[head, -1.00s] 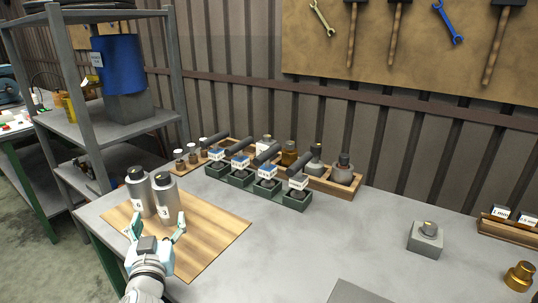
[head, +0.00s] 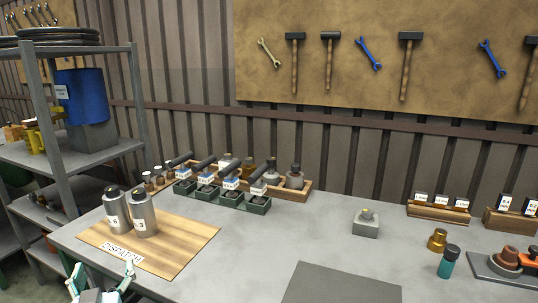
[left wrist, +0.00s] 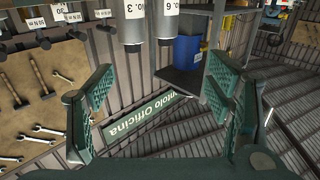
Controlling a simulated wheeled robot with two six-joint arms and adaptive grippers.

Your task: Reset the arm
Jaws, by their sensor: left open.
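My left gripper (head: 103,280) is at the lower left of the head view, in front of the wooden dispatch board (head: 185,243). It is open and empty, and its two green padded fingers also show in the left wrist view (left wrist: 160,105). Two grey metal cylinders labelled 6 (head: 115,212) and 3 (head: 143,217) stand upright side by side on the board, apart from the gripper. In the left wrist view the cylinders No. 3 (left wrist: 132,22) and No. 6 (left wrist: 168,20) appear at the top, beyond the fingers. My right gripper is not in view.
A row of dark green holders (head: 230,198) with handled parts stands at the back of the table. A grey block (head: 366,224), brass piece (head: 437,240) and teal bottle (head: 449,262) are to the right. A shelf rack (head: 138,120) stands at the left. The table's middle is mostly clear.

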